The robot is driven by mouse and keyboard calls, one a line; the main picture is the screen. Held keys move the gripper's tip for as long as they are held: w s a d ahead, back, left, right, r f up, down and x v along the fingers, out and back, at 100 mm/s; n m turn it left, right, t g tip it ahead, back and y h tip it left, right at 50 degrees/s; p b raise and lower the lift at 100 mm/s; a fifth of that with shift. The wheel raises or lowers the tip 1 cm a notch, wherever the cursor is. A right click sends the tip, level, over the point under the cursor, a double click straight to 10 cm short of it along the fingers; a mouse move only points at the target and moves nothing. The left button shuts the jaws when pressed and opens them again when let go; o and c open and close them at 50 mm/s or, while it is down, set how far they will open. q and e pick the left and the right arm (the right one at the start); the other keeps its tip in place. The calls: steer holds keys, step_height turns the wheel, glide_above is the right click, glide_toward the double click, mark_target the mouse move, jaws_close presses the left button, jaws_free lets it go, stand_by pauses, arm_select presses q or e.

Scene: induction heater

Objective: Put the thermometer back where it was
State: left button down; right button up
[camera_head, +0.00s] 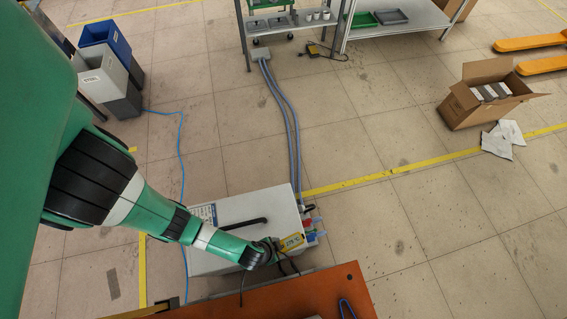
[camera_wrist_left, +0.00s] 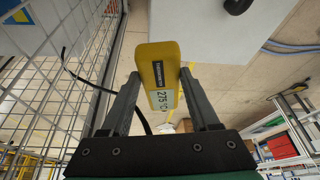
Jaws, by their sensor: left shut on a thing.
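The thermometer is a yellow handheld unit with a pale display; the left wrist view shows it (camera_wrist_left: 158,68) between my two fingers, reading about 275 °C. In the head view the thermometer (camera_head: 292,242) is small, at the end of my green left arm, over the right end of the grey heater box. My left gripper (camera_wrist_left: 158,85) is shut on it and holds it upright in the wrist picture. The left gripper in the head view (camera_head: 278,250) is partly hidden by the wrist. A thin dark cable hangs near it. My right gripper is not in view.
The grey box (camera_head: 235,225) has a black handle and coloured connectors on its right side. An orange tabletop (camera_head: 290,300) with a blue looped item lies below. A wire mesh fence (camera_wrist_left: 70,80) stands close on the left in the wrist view. Open floor lies right.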

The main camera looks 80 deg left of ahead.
arm_select(q)
steer(key=shift+s+f+n+y+b, duration=0.3)
steer(key=shift+s+f+n+b, duration=0.35)
steer(key=shift+s+f+n, duration=0.3)
steer(key=shift+s+f, duration=0.15)
steer(key=shift+n, duration=0.25)
steer(key=w+a+f+b, duration=0.1)
steer(key=a+f+b, duration=0.2)
steer(key=a, duration=0.1)
steer(key=w+a+f+b, duration=0.1)
steer(key=a+f+b, duration=0.2)
steer(key=a, duration=0.1)
steer(key=w+a+f+b, duration=0.1)
steer(key=a+f+b, duration=0.2)
steer(key=a, duration=0.1)
steer(key=shift+w+a+f, duration=0.1)
steer(key=shift+w+a, duration=0.1)
steer(key=shift+a, duration=0.2)
steer(key=shift+w+a, duration=0.1)
steer(key=shift+a, duration=0.1)
steer(key=f+b, duration=0.3)
steer(key=f, duration=0.1)
steer(key=shift+a, duration=0.25)
steer(key=shift+r, duration=0.15)
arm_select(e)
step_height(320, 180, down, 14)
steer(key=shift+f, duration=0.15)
